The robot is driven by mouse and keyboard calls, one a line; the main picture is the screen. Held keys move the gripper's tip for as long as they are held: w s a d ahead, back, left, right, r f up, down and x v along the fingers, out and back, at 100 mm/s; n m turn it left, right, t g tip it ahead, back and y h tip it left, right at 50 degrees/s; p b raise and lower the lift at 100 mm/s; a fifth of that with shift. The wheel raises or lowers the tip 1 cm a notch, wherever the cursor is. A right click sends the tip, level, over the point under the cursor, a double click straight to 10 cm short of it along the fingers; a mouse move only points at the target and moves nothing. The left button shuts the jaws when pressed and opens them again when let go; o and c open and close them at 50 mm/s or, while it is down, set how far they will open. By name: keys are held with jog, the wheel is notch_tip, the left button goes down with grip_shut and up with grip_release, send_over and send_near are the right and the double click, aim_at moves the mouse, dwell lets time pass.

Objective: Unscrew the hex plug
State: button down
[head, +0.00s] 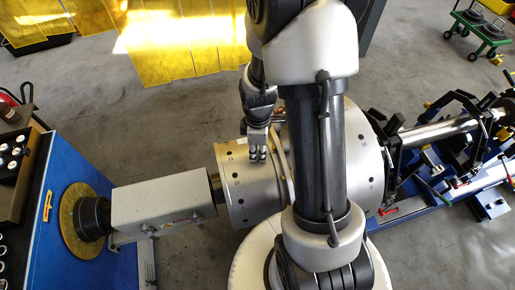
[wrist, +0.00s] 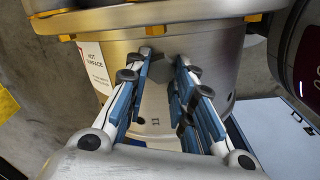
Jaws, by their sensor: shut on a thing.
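The silver rotor drum (head: 237,185) lies on its side in the head view, with dark holes and small numbers around its rim. It also fills the upper part of the wrist view (wrist: 230,60). My gripper (head: 257,154) reaches down to the drum's upper side. In the wrist view its blue-padded fingers (wrist: 165,60) meet the drum surface above a number marking.
A grey drive housing (head: 163,205) joins the drum on the left, beside a blue cabinet (head: 60,215). A blue stand with clamps and a shaft (head: 440,130) is at right. Yellow curtain strips (head: 165,40) hang behind. A warning label (wrist: 93,66) is beside my fingers.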

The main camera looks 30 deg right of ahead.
jog(key=n, duration=0.4)
jog(key=shift+r+n, duration=0.1)
jog(key=shift+n, duration=0.3)
jog(key=n, duration=0.2)
jog(key=shift+n, duration=0.3)
jog(key=shift+n+p, duration=0.3)
jog(key=shift+n, duration=0.5)
jog(key=n, duration=0.4)
jog(key=shift+s+d+n, duration=0.1)
jog(key=shift+n, duration=0.2)
jog(key=n, duration=0.4)
jog(key=shift+d, duration=0.1)
jog(key=shift+s, duration=0.1)
jog(key=shift+r+p, duration=0.15)
jog(key=shift+p, duration=0.2)
